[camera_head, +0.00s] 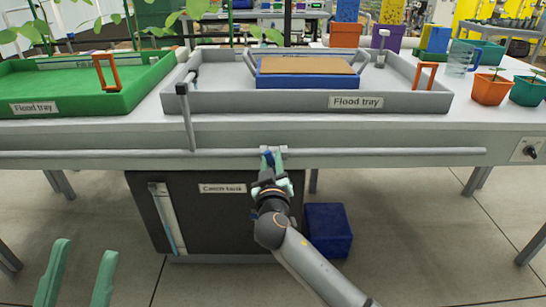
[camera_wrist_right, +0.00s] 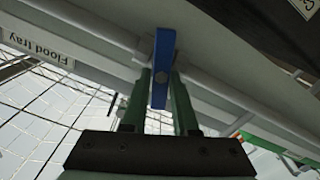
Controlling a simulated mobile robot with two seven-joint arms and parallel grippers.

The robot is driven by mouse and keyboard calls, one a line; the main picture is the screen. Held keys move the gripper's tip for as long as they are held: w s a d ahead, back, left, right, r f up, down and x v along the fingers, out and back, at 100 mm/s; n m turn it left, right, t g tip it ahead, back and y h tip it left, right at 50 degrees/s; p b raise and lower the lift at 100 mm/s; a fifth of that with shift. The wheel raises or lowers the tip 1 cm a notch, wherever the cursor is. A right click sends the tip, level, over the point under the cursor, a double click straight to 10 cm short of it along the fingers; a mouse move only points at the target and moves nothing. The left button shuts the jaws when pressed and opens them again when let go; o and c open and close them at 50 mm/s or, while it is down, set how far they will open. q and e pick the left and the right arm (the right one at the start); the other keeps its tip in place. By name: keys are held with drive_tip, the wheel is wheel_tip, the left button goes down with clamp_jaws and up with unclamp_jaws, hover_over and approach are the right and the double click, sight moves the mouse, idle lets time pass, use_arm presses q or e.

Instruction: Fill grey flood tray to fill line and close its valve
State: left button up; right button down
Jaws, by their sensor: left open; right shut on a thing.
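The grey flood tray (camera_head: 300,102) stands on the bench, with its label on the front wall. A blue tray with a brown top sits inside it. Whether there is water in it, and any fill line, I cannot make out. A blue valve handle (camera_wrist_right: 164,68) is on the pipe under the bench's front edge; it also shows in the head view (camera_head: 268,158). My right gripper (camera_head: 270,170) is shut on this handle, its green fingers on both sides in the right wrist view (camera_wrist_right: 160,92). My left gripper (camera_head: 83,262) is open and empty at the lower left, away from the bench.
A green flood tray (camera_head: 60,105) stands to the left. A dark cistern tank (camera_head: 215,225) and a blue box (camera_head: 328,230) are under the bench. An orange pot (camera_head: 491,90) and a clear jug (camera_head: 461,60) stand at the right. A grey pipe (camera_head: 400,153) runs along the bench front.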

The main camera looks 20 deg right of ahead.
drive_tip(key=shift+a+f+n+p, duration=0.15)
drive_tip(key=shift+n+p, duration=0.45)
drive_tip(key=shift+n, duration=0.9)
drive_tip(key=c, duration=0.8)
unclamp_jaws()
drive_tip(key=shift+o, duration=0.2)
drive_tip(key=p+v, duration=0.2)
drive_tip(key=v, duration=1)
drive_tip(key=shift+s, duration=0.25)
